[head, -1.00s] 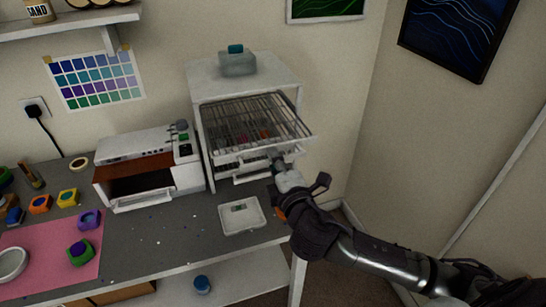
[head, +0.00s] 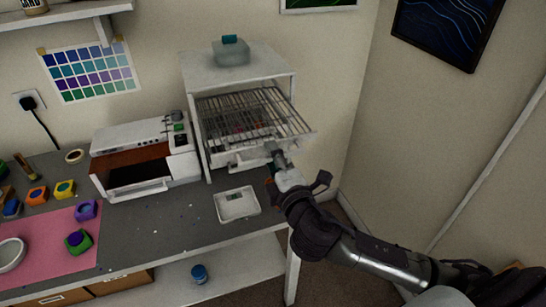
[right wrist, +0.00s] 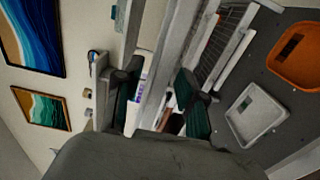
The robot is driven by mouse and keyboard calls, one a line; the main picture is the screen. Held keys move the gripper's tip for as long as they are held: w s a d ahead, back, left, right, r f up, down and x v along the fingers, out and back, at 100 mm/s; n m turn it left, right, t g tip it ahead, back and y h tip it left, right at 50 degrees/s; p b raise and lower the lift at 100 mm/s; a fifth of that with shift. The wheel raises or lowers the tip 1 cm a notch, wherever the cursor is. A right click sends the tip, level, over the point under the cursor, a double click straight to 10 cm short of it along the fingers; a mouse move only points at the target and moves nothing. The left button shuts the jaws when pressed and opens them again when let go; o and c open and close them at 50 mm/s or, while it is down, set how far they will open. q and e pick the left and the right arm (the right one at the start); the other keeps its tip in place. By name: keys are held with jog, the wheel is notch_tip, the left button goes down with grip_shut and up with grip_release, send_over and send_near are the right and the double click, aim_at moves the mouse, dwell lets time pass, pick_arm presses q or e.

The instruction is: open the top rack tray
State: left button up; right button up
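The white rack (head: 238,85) stands at the right end of the bench. Its top wire tray (head: 262,112) sticks out of the front toward the right. My right gripper (head: 275,152) is at the rack's front, just below the tray's front edge. In the right wrist view the two dark green finger pads (right wrist: 160,100) stand apart, with a pale bar (right wrist: 158,65) running between them. I cannot tell whether either pad touches the bar. Part of the rack's lower front is hidden behind the gripper. My left gripper is out of view.
A white oven-like box (head: 145,160) stands left of the rack. A clear container with a teal cap (head: 231,50) sits on the rack. Paint pots and a pink mat (head: 50,250) are at left.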

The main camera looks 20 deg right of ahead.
jog(key=s, duration=0.7)
jog(key=shift+s+a, duration=0.25)
dwell(0.3)
